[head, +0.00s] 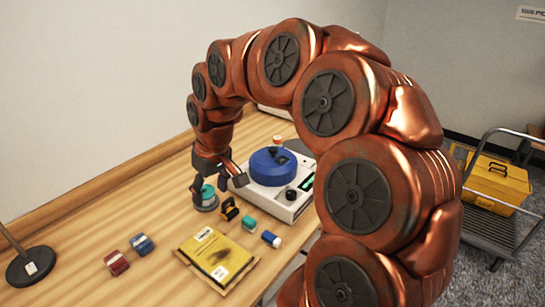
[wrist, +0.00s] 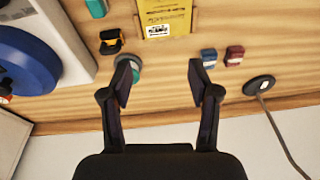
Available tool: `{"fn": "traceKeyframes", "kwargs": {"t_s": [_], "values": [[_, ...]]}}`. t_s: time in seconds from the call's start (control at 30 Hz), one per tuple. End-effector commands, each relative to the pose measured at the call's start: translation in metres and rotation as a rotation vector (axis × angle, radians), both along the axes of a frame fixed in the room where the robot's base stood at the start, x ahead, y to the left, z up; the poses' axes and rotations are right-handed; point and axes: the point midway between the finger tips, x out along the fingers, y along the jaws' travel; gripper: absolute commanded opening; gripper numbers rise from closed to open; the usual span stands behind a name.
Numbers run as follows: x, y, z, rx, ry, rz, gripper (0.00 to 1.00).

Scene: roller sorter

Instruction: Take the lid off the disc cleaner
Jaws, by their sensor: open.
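An orange-black clip-like item (head: 229,210) stands close by. A teal-white block (head: 249,223), blue-white block (head: 271,239) and yellow packet (head: 214,258) lie in front. Red (head: 116,262) and blue (head: 141,244) blocks and a round stand (head: 30,266) are left. The back-left table is clear.

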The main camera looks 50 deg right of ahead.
Motion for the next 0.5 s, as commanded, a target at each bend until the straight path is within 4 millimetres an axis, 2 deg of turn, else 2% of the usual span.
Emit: {"fn": "traceKeyframes", "kwargs": {"t_s": [0.03, 0.1, 0.2, 0.3, 0.4, 0.5], "values": [[0.016, -0.027, 0.005, 0.003, -0.027, -0.031, 0.61], [0.034, -0.064, 0.009, 0.000, -0.066, -0.070, 0.61], [0.050, -0.124, 0.011, -0.015, -0.114, -0.136, 0.61], [0.056, -0.182, 0.010, -0.036, -0.153, -0.203, 0.61], [0.053, -0.229, 0.007, -0.057, -0.174, -0.261, 0.61], [0.047, -0.262, 0.002, -0.074, -0.183, -0.303, 0.61]]}}
